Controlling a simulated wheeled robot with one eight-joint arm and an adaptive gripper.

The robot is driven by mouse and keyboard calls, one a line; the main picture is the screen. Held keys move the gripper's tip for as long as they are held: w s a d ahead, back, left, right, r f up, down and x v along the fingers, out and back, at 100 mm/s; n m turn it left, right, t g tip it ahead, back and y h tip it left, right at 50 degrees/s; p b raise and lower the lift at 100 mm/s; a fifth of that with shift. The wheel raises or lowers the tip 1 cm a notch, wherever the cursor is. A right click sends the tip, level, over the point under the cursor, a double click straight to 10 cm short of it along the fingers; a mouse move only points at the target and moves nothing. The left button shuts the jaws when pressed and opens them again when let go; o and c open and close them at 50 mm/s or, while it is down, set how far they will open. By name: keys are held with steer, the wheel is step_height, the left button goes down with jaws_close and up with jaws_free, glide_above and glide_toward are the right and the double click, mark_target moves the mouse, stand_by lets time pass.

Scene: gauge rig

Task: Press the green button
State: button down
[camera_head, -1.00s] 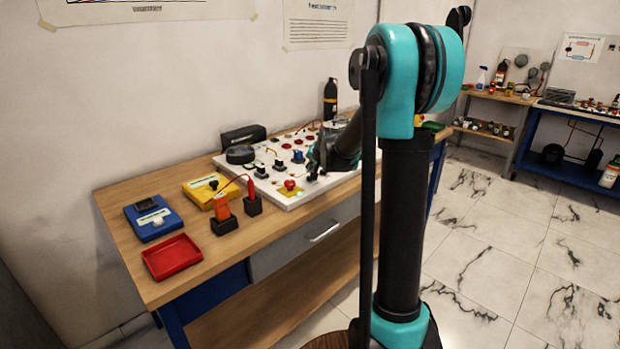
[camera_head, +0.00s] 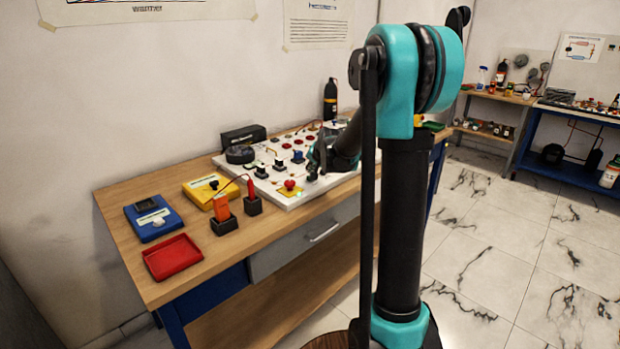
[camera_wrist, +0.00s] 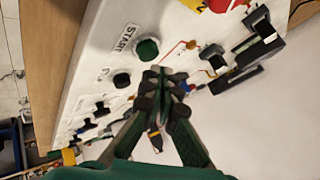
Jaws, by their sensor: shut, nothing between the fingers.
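The green button (camera_wrist: 147,50) is a round green cap in a dark ring on the white panel (camera_wrist: 105,30), beside a START label (camera_wrist: 124,38), in the wrist view. My gripper (camera_wrist: 160,75) is shut and empty, its fingertips just below the button in the picture. I cannot tell whether the tips touch the panel. In the head view my gripper (camera_head: 314,168) is low over the right part of the panel (camera_head: 299,202), and the arm hides the green button there.
A black knob (camera_wrist: 122,80) sits beside the green button, and a red button (camera_wrist: 219,4) lies at the upper right of the wrist view. A red tray (camera_head: 172,257), a blue meter (camera_head: 153,218) and a yellow box (camera_head: 206,190) stand left of the panel on the wooden table (camera_head: 222,262).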

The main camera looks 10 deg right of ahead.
steer(key=shift+f, duration=0.35)
steer(key=shift+f, duration=0.5)
stand_by(0.7)
steer(key=shift+r, duration=0.95)
steer(key=shift+r, duration=2.5)
